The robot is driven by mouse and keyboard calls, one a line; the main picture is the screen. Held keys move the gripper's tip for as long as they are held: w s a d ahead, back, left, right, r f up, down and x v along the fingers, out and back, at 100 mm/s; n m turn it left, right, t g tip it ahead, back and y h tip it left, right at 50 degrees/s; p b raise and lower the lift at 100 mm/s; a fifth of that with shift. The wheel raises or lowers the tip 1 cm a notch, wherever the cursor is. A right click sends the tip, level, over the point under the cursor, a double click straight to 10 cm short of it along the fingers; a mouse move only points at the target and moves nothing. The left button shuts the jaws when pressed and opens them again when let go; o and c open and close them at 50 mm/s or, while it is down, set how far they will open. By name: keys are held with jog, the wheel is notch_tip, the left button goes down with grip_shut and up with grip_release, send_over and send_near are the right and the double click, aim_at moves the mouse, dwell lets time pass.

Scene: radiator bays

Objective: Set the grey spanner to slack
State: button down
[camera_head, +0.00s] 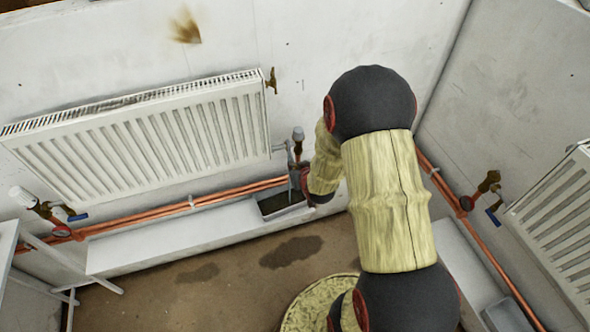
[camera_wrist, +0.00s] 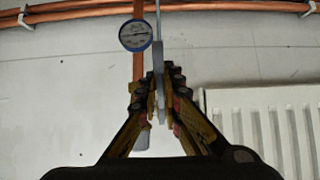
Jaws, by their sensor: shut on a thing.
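The grey spanner (camera_wrist: 157,58) shows in the wrist view as a narrow grey bar standing between my fingertips. My gripper (camera_wrist: 159,82) is shut on it, and the fingers hide its lower part. In the head view my gripper (camera_head: 300,178) is at the pipework by the right end of the left radiator, mostly hidden by my wrist. A grey upright piece (camera_head: 291,157), which looks like the spanner, shows just left of it. A grey-capped valve (camera_head: 298,134) stands just above. I cannot make out any slack marking.
A blue-rimmed gauge (camera_wrist: 135,35) sits close left of the spanner. Copper pipes (camera_head: 185,204) run along the wall below the left radiator (camera_head: 150,138). A trough with dark contents (camera_head: 280,201) lies under the gripper. A second radiator (camera_head: 560,220) is at the right.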

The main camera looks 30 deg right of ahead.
jog(key=c, duration=2)
grip_release()
jog(key=shift+o, duration=0.2)
jog(key=shift+s+r, duration=0.1)
jog(key=v, duration=1.1)
jog(key=shift+s+r, duration=0.2)
jog(key=shift+s, duration=0.1)
jog(key=shift+a, duration=0.15)
